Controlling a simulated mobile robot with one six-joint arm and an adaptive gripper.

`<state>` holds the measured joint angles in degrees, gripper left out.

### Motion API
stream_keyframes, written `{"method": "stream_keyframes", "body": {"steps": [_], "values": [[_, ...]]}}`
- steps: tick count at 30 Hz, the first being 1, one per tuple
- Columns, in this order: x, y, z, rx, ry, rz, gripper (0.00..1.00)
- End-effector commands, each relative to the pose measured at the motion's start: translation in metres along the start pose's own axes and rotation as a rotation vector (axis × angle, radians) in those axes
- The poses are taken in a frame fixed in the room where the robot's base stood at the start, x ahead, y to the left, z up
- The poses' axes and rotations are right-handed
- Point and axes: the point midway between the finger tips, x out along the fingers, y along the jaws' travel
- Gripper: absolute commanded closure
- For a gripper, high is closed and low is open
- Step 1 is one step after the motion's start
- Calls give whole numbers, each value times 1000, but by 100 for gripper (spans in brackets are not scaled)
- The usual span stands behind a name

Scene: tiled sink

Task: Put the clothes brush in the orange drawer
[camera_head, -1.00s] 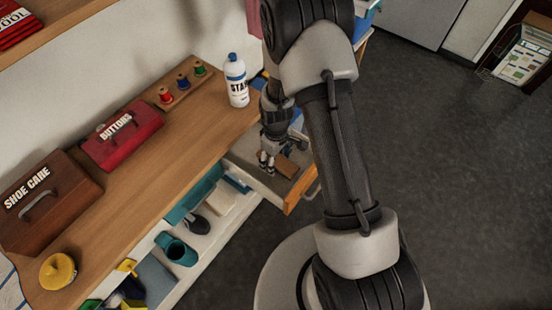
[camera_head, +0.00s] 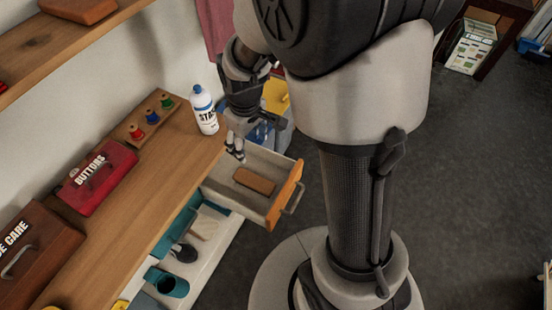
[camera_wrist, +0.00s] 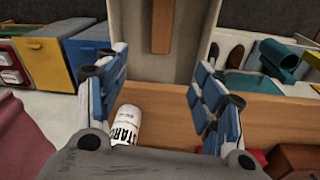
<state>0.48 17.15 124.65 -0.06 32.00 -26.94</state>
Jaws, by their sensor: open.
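The clothes brush, a plain brown block (camera_head: 254,181), lies flat in the open orange drawer (camera_head: 284,196). The drawer has an orange front, a grey handle and pale inside walls. In the wrist view the brush (camera_wrist: 162,26) shows at the top, between the drawer's pale walls (camera_wrist: 202,45). My gripper (camera_head: 236,150) is above the back part of the drawer, apart from the brush. In the wrist view its blue-padded fingers (camera_wrist: 160,82) are spread wide with nothing between them. The underside of the brush is hidden.
A white bottle with a blue cap (camera_head: 204,110) stands on the wooden counter (camera_head: 150,190) close to my gripper. A spool rack (camera_head: 150,117) and a red buttons box (camera_head: 95,178) stand further left.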

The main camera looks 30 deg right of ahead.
Motion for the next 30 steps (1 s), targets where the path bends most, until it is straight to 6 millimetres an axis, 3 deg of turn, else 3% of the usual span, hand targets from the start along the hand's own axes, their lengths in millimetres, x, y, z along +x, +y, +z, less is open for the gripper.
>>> {"method": "stream_keyframes", "body": {"steps": [1, 6, 12, 16, 21, 30], "values": [[-30, -3, 6, 34, 31, 15, 38], [-104, -21, 39, 164, 110, 45, 38], [-163, -48, 92, 312, 203, 65, 38], [-182, -63, 122, 391, 253, 70, 38], [-190, -75, 145, 449, 287, 70, 38], [-192, -77, 150, 463, 294, 69, 38]]}}
